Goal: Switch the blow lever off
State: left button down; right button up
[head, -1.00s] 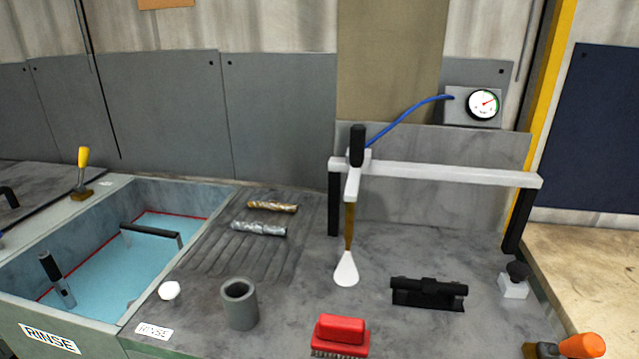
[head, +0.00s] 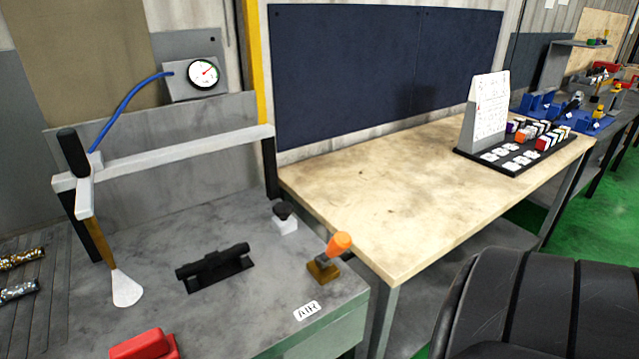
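A lever with an orange knob (head: 340,244) stands on a brown base at the right front corner of the grey bench, behind a white label reading AIR (head: 307,311). Its handle leans up and to the right. At the left, a blow nozzle with a black handle (head: 73,153) hangs on a white crossbar (head: 180,157), and a pale cone (head: 127,288) shows at its lower tip. A blue hose (head: 122,108) runs to a round gauge (head: 204,73) with a red needle. Neither of my grippers is in view.
A black holder (head: 215,268), a black knob on a white block (head: 284,217) and a red brush (head: 146,345) sit on the bench (head: 180,325). A wooden table (head: 370,200) adjoins at the right, mostly clear, with a sign and small blocks at its far end.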

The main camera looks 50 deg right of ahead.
aim_at(341, 242)
jog(key=z, duration=1.8)
